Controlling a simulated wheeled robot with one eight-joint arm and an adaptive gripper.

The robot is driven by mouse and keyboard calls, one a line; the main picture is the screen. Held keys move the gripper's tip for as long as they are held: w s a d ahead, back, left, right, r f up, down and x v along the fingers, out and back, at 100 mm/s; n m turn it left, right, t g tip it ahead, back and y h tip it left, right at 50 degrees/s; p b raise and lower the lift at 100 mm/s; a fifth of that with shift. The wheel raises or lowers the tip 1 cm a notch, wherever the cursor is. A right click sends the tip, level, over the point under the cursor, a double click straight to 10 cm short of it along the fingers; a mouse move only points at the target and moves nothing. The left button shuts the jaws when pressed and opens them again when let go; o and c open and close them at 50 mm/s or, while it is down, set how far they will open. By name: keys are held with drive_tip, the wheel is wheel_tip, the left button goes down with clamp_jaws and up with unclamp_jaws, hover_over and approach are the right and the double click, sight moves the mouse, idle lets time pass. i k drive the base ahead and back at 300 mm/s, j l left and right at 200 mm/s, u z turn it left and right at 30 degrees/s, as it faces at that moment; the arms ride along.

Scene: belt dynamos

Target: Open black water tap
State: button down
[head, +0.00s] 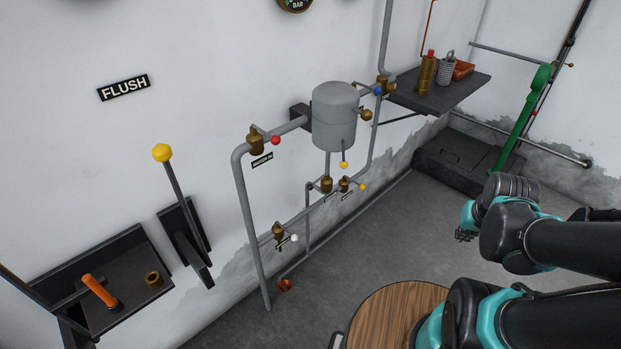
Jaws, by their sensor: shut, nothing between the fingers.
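Several brass taps with coloured knobs sit on the grey wall pipes around a grey tank (334,117). A small dark knob (310,187), left of a brass valve (326,184) below the tank, looks black; it is too small to tell its exact shape or position. My gripper (464,236) is at the right, teal and black, well apart from the pipes and taps. Its fingers are shut with nothing visible in them, partly hidden by my wrist.
Other knobs are red (275,140), blue (377,90), yellow (343,165) and white (294,238). A yellow-topped lever (162,153) stands at left beside a dark shelf (130,254). A round wooden top (385,312) is in front. Open grey floor lies between my arm and the pipes.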

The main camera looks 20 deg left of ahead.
sight(309, 188)
drive_tip(key=i+l+u, duration=0.85)
drive_tip(key=i+l, duration=0.35)
drive_tip(key=l, duration=0.2)
drive_tip(key=l+u, duration=0.2)
drive_tip(key=l, duration=0.2)
drive_tip(key=k+l+u, duration=0.15)
drive_tip(key=l, duration=0.25)
drive_tip(key=k+l+u, duration=0.2)
drive_tip(key=l, duration=0.2)
drive_tip(key=k+l+u, duration=0.15)
drive_tip(key=l, duration=0.25)
drive_tip(key=k+l+u, duration=0.1)
drive_tip(key=k+l, duration=0.25)
drive_tip(key=k, duration=0.05)
